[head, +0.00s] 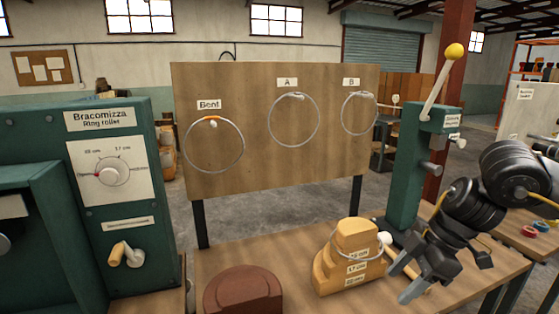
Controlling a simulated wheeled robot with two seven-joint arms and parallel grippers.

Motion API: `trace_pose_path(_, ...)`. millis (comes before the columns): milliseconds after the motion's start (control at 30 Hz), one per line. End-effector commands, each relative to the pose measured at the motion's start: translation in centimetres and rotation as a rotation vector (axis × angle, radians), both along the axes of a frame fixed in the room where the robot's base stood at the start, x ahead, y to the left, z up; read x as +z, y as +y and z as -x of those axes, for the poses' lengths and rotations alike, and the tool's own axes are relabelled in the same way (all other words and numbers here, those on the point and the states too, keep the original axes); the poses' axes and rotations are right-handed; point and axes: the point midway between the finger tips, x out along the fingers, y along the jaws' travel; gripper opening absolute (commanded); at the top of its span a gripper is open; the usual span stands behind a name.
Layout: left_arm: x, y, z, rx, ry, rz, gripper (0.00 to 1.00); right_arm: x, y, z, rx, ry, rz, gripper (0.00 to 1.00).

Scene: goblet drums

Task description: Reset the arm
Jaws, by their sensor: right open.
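My right arm (478,200) comes in from the right. My right gripper (418,277) hangs over the front right of the workbench, fingers pointing down and to the left. In this view I cannot tell whether the gripper touches the ring or the block. My left gripper is not in view.
A wooden board (325,155) behind the bench holds rings at labels Bent, A and B. A green ring roller (100,200) stands at left, a green lever press (425,170) at right. A brown rounded object (243,291) sits at the front.

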Motion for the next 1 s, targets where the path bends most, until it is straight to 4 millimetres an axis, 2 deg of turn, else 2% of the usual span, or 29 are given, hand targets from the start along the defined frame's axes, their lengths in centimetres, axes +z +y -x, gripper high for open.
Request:
trace_pose_path(267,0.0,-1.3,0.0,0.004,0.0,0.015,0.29,-2.7,3.8,-0.5,0.101,-0.082,-0.067,0.52)
trace_pose_path(367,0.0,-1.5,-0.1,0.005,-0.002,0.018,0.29,-4.0,6.0,-0.6,0.148,-0.127,-0.108,0.52)
trace_pose_path(567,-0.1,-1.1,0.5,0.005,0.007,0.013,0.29,-6.6,11.7,-0.4,0.231,-0.243,-0.238,0.52)
trace_pose_path(667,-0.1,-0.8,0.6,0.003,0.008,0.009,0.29,-7.8,15.4,0.1,0.25,-0.324,-0.339,0.52)
trace_pose_path(733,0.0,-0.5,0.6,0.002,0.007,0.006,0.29,-8.4,18.2,0.6,0.235,-0.391,-0.427,0.52)
trace_pose_path(833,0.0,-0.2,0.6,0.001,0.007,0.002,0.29,-8.8,21.1,1.2,0.154,-0.485,-0.545,0.52)
trace_pose_path(900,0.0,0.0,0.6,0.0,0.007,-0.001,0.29,-9.0,22.2,1.3,0.062,-0.539,-0.606,0.52)
trace_pose_path(1000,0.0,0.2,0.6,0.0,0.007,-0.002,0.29,-9.6,22.2,1.2,-0.113,-0.587,-0.655,0.52)
